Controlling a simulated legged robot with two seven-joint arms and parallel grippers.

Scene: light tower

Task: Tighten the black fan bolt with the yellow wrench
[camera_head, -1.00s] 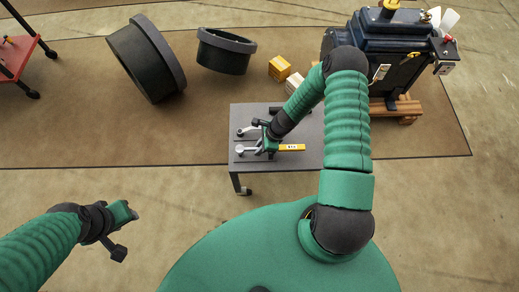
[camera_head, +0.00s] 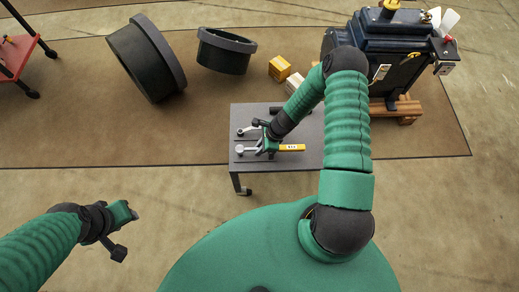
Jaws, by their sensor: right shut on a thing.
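A yellow-handled wrench (camera_head: 291,147) lies on the small grey cart (camera_head: 304,122), its silver head pointing left. My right gripper (camera_head: 266,146) is over the wrench and shut on its shaft, between the head and the yellow handle. My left gripper (camera_head: 124,232) is at the lower left, away from the cart; its finger gap is too small to read. The dark engine (camera_head: 375,45) with a white fan (camera_head: 446,20) stands on a wooden pallet at the upper right. The black fan bolt is too small to make out.
Another silver tool (camera_head: 247,130) lies on the cart behind the wrench. Two black rings (camera_head: 146,60) and (camera_head: 226,50) a second ring stand on the brown mat, with a yellow box (camera_head: 279,68) nearby. A red frame (camera_head: 20,55) is at the far left.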

